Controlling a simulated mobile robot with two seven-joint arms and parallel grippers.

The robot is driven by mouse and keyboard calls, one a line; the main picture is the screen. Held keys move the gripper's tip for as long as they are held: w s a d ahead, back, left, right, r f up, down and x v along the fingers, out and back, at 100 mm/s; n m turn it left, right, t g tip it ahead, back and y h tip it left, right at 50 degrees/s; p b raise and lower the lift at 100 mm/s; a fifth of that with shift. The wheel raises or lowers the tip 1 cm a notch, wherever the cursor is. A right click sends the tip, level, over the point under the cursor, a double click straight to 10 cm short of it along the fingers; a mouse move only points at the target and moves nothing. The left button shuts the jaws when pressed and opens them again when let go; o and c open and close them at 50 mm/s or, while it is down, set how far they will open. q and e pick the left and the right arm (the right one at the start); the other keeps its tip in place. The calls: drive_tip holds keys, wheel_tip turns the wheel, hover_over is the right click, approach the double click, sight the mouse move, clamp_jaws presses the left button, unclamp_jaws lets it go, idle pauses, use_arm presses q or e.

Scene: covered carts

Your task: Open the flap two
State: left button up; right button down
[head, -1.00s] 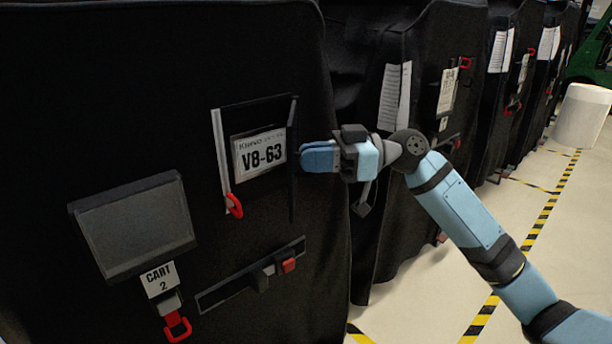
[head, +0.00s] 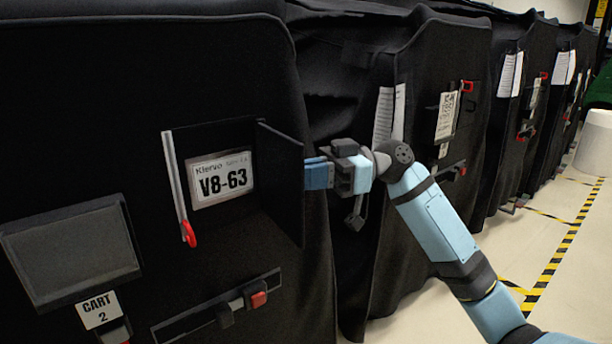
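A black covered cart (head: 90,120) fills the left side and carries a "CART 2" tag (head: 100,310). On its face is a recess with a white label "V8-63" (head: 222,180). A black flap (head: 279,183) is hinged at the recess's right side and stands swung out from the cart face. A white strip (head: 174,180) with a red hook (head: 189,234) runs along the recess's left side. My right gripper (head: 317,173) is at the flap's outer edge, its blue fingers close together. The flap hides the fingertips, so I cannot tell whether they grip it. My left gripper is not in view.
A dark screen panel (head: 70,250) is at the lower left. A slide bar (head: 190,325) with a red button (head: 258,299) lies below the recess. More covered carts (head: 440,60) stand in a row to the right.

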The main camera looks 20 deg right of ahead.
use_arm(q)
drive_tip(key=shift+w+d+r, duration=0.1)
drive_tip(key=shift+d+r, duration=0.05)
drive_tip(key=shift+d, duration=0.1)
use_arm(e)
drive_tip(key=shift+w+d, duration=0.35)
drive_tip(key=shift+d, duration=0.15)
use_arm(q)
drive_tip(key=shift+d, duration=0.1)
use_arm(e)
drive_tip(key=shift+r, duration=0.1)
drive_tip(key=c, duration=1.2)
unclamp_jaws()
drive_tip(key=shift+c, duration=0.2)
